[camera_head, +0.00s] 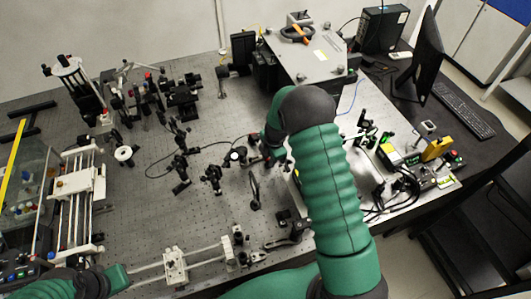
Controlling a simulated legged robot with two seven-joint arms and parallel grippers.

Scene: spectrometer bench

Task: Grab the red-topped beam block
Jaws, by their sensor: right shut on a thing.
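My right arm crosses the middle of the camera_head view and bends down at its dark wrist joint. My right gripper (273,156) is low over the optical table, left of the forearm. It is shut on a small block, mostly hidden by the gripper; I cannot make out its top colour. A small red-topped part (148,76) stands among the dark optics at the back left. My left arm comes in at the bottom left, and its green end (118,279) is beside a pale rail. I cannot make out its fingers.
The perforated optical table (140,205) carries several dark optic mounts (212,178) left of my right gripper. A pale rail with a carriage (175,266) lies along the front edge. A grey instrument box (308,62) stands at the back; a monitor (426,55) is at the right.

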